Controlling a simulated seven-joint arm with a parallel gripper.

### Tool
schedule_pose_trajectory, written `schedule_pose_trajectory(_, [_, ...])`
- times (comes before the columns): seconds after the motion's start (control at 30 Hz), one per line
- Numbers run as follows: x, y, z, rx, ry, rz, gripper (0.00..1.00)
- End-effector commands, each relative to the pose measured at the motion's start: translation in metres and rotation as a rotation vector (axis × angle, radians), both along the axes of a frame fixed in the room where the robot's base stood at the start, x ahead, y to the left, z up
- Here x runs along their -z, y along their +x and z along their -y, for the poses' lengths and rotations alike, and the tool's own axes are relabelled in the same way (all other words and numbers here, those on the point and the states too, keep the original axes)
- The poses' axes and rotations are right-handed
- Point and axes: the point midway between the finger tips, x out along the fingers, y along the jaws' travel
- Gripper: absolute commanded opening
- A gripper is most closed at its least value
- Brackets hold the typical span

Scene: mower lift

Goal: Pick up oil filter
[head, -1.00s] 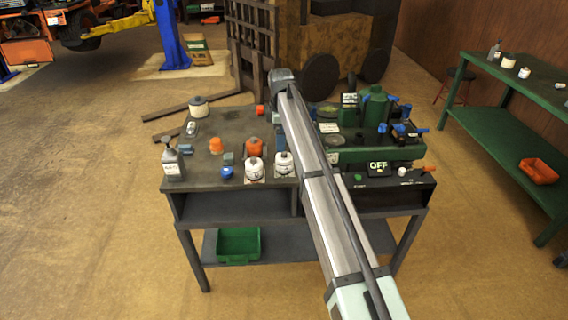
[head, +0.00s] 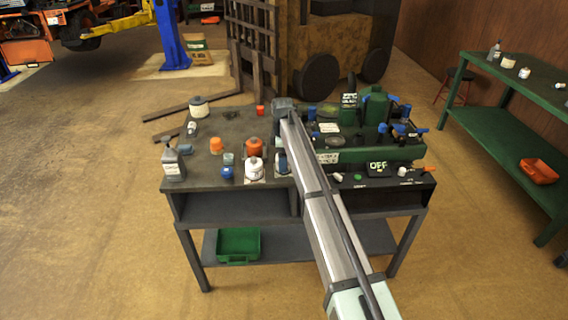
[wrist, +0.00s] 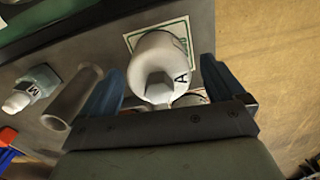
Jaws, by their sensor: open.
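A white oil filter (wrist: 160,62) with a hex top and the letter A stands on a bordered card in the wrist view. My gripper (wrist: 160,80) is open, with one blue finger on each side of the filter; I cannot tell whether they touch it. In the head view my gripper (head: 282,160) is low at the front middle of the bench, and my arm mostly hides this filter. Another white filter (head: 254,170) stands on its own card just to the left. In the wrist view a similar white shape shows partly behind the gripper.
The grey bench (head: 200,178) holds an orange-red canister (head: 253,147), a blue cap (head: 227,172) and a grey bottle (head: 173,163) to the left. A green machine (head: 375,152) with an OFF display stands at right.

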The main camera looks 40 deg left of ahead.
Motion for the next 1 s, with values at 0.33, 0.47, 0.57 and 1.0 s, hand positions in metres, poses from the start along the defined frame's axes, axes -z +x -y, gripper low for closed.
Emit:
schedule_pose_trajectory(0.33, [-0.0004,0.0,-0.0001,0.0,0.0,0.0,0.75])
schedule_pose_trajectory(0.47, [-0.0004,-0.0001,-0.0001,0.0,0.0,0.0,0.63])
schedule_pose_trajectory(0.57, [-0.0004,-0.0001,-0.0001,0.0,0.0,0.0,0.53])
schedule_pose_trajectory(1.0, [-0.0013,-0.0001,-0.0002,0.0,0.0,0.0,0.32])
